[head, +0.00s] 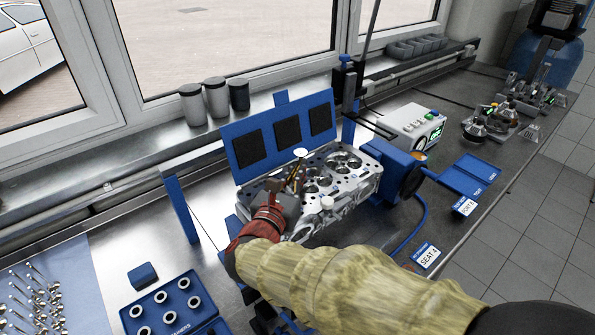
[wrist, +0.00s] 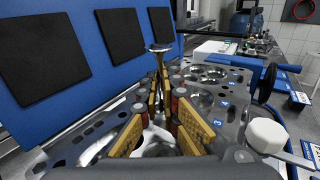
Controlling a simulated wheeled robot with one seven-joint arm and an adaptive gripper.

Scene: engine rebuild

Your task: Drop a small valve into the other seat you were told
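A small valve (head: 300,153) with a round pale head and a thin stem stands head up above the cylinder head (head: 365,187). In the wrist view the valve (wrist: 159,48) has its stem running down between the yellow-padded fingertips. My gripper (head: 294,186) is shut on the stem; it also shows in the wrist view (wrist: 163,98). The cylinder head (wrist: 235,75) has several round valve seats, with marks 3 and 4 beside some of them. The stem's lower end is hidden, so I cannot tell whether it is in a seat. A card reading SEAT (head: 429,257) lies on the bench.
A blue padded panel (head: 237,131) stands behind the cylinder head. A white round knob (wrist: 267,134) is close on the right. Several loose valves (head: 35,296) lie on a cloth at left, near a blue tray of rings (head: 139,312). A white device (head: 405,122) stands behind.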

